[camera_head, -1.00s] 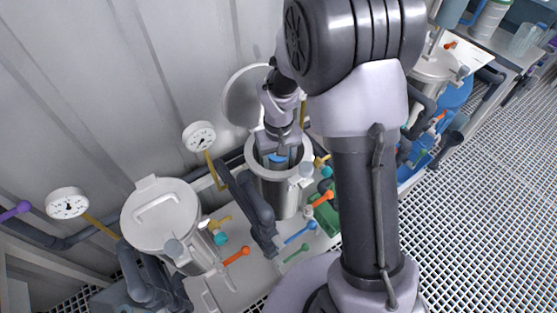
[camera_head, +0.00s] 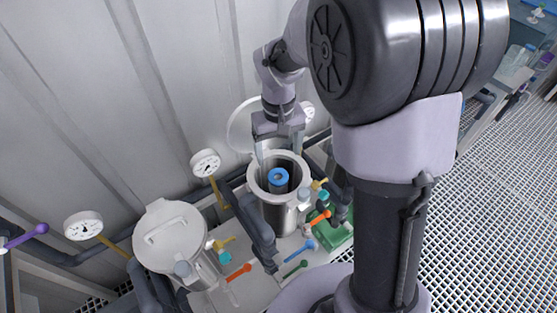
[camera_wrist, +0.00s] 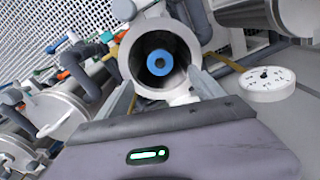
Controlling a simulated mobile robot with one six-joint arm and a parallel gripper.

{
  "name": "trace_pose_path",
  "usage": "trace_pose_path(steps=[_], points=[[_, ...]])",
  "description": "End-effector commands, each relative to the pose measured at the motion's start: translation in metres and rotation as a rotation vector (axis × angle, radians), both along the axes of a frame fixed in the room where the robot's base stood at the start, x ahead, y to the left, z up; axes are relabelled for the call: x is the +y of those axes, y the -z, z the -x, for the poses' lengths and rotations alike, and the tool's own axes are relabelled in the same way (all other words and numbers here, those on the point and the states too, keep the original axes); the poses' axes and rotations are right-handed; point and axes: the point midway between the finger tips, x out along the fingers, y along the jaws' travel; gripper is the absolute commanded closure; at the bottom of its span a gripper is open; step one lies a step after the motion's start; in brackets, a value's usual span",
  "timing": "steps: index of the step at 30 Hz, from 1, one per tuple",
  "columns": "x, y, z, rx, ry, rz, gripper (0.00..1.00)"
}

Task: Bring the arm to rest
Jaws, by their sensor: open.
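My gripper (camera_head: 279,146) is open and empty, raised just above the mouth of an open steel vessel (camera_head: 278,212). A cartridge with a blue ring-shaped top (camera_head: 278,178) stands inside that vessel, apart from the fingers. In the wrist view my gripper's two fingers (camera_wrist: 160,95) spread to either side of the vessel's rim (camera_wrist: 124,62). The blue top (camera_wrist: 160,61) shows in the middle of the dark opening there. The vessel's round lid (camera_head: 243,125) stands open behind it, partly hidden by my gripper.
A closed vessel (camera_head: 168,240) with a handled lid stands to the left. Pressure gauges (camera_head: 205,163) and (camera_head: 84,226) rise beside the vessels on yellow stems. Coloured valve handles (camera_head: 301,247) lie in front. A corrugated wall (camera_head: 130,90) is close behind. Grated floor (camera_head: 490,200) is open at right.

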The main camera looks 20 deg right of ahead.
Motion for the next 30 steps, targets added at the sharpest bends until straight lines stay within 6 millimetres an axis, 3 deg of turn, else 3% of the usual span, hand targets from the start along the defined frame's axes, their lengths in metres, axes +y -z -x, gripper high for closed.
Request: trace_pose_path(steps=[3,19,22,26,30], points=[[0.0,-0.013,0.0,0.0,-0.001,0.0,0.22],[0.0,-0.014,0.0,0.0,-0.001,0.0,0.22],[0.002,-0.026,0.006,-0.025,0.019,-0.007,0.22],[0.01,-0.074,0.047,-0.146,0.122,-0.056,0.22],[0.024,-0.112,0.114,-0.302,0.264,-0.146,0.22]])
